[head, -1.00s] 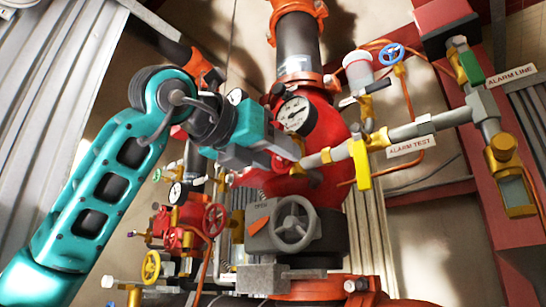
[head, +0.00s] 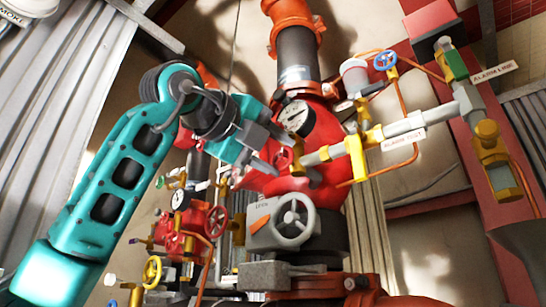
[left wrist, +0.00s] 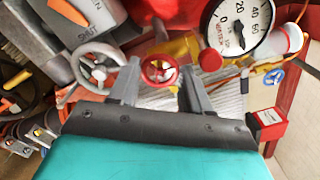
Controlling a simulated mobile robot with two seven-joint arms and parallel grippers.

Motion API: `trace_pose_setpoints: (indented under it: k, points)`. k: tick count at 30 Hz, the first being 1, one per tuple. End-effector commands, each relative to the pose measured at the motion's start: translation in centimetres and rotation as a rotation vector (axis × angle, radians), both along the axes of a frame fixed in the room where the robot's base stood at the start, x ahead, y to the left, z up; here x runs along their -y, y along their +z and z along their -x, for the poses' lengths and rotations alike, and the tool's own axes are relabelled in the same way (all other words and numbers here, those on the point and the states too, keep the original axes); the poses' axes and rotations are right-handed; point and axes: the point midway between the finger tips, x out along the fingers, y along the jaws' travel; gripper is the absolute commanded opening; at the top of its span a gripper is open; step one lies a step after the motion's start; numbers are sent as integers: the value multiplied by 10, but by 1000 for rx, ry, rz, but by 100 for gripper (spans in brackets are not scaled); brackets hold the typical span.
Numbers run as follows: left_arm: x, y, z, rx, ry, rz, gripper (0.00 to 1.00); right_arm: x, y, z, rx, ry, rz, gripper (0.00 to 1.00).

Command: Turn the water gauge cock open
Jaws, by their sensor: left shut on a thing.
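The water gauge cock shows as a small red handwheel (head: 284,158) on the red valve body, below the white-faced gauge (head: 295,116). In the left wrist view the red handwheel (left wrist: 158,69) sits between my fingers, with the gauge (left wrist: 238,25) above right. My left gripper (head: 277,156) is shut on this handwheel; its fingers also show in the left wrist view (left wrist: 160,83), one on each side of the wheel. The fingers hide part of the wheel in the head view. My right gripper is not in view.
A grey handwheel (head: 295,216) on a grey gearbox stands just below the gripper. The alarm test pipe (head: 400,128) with a yellow lever (head: 356,158) runs to the right. Red valves (head: 193,229) crowd the lower left. A corrugated panel (head: 70,90) stands left.

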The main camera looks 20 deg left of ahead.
Motion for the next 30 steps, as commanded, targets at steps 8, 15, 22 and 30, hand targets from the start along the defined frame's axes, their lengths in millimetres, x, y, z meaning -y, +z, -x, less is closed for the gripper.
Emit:
trace_pose_setpoints:
  k: [8, 15, 22, 30]
  points:
    - [-1, -1, 0, -75, 2, 212, 18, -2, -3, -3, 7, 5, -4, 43]
    - [-1, -1, 0, -119, 2, 335, 18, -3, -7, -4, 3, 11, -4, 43]
    - [-1, 0, 0, -140, 2, 394, 18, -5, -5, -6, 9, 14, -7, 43]
    - [-1, 0, 0, -145, 2, 408, 18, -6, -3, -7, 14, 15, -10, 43]
